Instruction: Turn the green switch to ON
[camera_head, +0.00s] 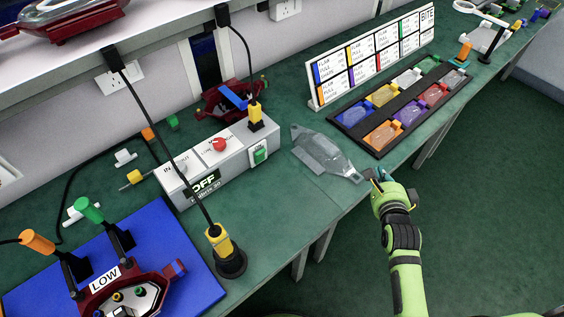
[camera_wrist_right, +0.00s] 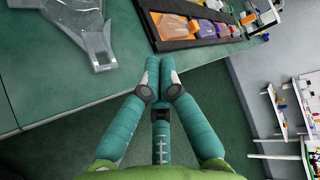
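The green switch (camera_head: 259,155) is on the right end of a white control box (camera_head: 215,158). The box carries a black "OFF" label, a red button (camera_head: 219,144) on top, and small lettering by the switch. My right gripper (camera_head: 378,176) is at the table's front edge, well to the right of the switch and apart from it. In the right wrist view its teal fingers (camera_wrist_right: 159,66) are closed together at the tips with nothing between them. The switch is not in the wrist view. My left gripper is not in view.
A clear plastic lamp cover (camera_head: 326,155) lies between the box and my right gripper. A black tray (camera_head: 372,142) of coloured lenses is behind. A black-and-yellow plug (camera_head: 222,250) stands before the box, and a blue mat (camera_head: 170,240) with a red fixture is left.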

